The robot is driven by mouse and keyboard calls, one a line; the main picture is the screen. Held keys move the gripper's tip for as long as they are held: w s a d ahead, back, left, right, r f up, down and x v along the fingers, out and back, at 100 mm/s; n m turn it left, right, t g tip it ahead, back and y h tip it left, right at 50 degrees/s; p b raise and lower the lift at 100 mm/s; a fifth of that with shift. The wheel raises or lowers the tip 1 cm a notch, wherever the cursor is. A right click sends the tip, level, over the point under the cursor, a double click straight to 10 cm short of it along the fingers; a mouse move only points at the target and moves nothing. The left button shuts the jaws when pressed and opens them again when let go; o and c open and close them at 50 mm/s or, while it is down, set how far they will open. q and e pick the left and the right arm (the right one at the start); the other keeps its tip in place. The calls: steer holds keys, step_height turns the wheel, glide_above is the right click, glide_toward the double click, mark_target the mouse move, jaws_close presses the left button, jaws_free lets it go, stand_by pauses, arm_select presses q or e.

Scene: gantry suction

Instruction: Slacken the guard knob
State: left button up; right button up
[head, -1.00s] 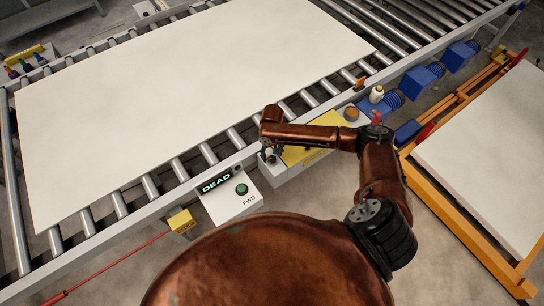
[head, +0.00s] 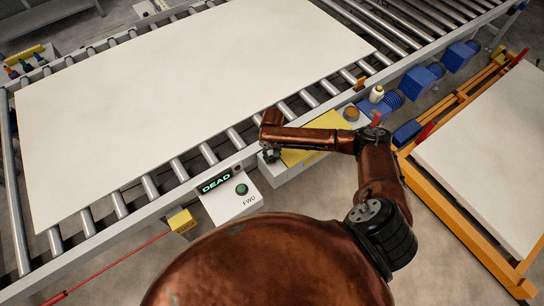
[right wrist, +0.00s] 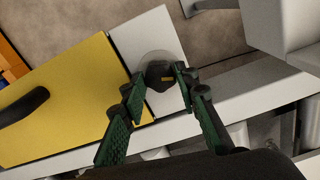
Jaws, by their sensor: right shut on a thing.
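The guard knob (right wrist: 160,76) is a dark, round knob with a small yellow mark, on a pale plate beside the yellow guard (right wrist: 62,95). In the right wrist view my right gripper (right wrist: 154,82) has its green fingers on either side of the knob, shut on it. In the head view the right gripper (head: 269,156) is at the left end of the guard box, and the yellow guard (head: 308,150) is partly behind my arm. The knob is hard to make out there. My left gripper is not in view.
A control box (head: 231,196) reading "DEAD", with a green button, stands left of the gripper. The roller conveyor with a large white sheet (head: 190,90) lies behind. A black handle (right wrist: 24,106) stands on the guard. An orange frame (head: 455,212) is at right.

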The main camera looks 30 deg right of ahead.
steer(key=shift+c, duration=0.9)
steer(key=shift+r+n+p, duration=0.15)
steer(key=shift+n+p, duration=0.65)
steer(key=shift+p, duration=0.3)
steer(key=shift+n+p, duration=0.7)
steer(key=shift+n, duration=0.1)
steer(key=shift+n+p, duration=1.15)
steer(key=shift+n, duration=0.75)
steer(key=o, duration=1.1)
steer(key=shift+o, duration=0.2)
